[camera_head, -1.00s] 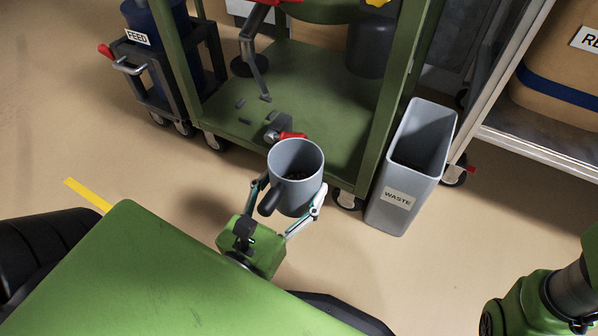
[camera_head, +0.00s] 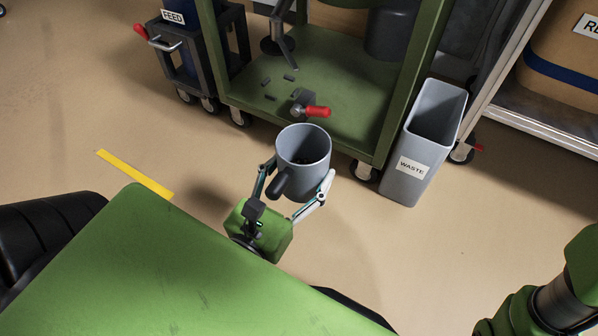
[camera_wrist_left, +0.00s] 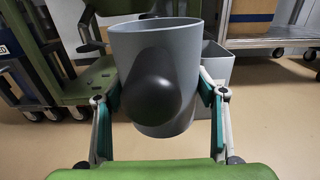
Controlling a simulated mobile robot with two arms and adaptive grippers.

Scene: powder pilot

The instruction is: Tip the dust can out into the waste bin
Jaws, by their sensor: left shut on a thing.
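The dust can (camera_head: 311,177) is a grey cup with a black handle, and some dark bits show inside it. My left gripper (camera_head: 296,190) is shut on the can's sides and holds it upright above the floor. In the left wrist view the can (camera_wrist_left: 180,50) fills the middle, between the fingers of my left gripper (camera_wrist_left: 160,100). The waste bin (camera_head: 398,187) is a tall grey open box labelled WASTE, standing on the floor to the right of the can and apart from it. The bin (camera_wrist_left: 218,68) is partly hidden behind the can in the left wrist view. My right gripper is out of view.
A green cart (camera_head: 340,113) stands just beyond the can, with a red-handled part (camera_head: 317,111) and small dark pieces on its shelf. A FEED trolley (camera_head: 180,58) is at the upper left, a silver rack (camera_head: 540,130) at the right. Floor is clear in front of the bin.

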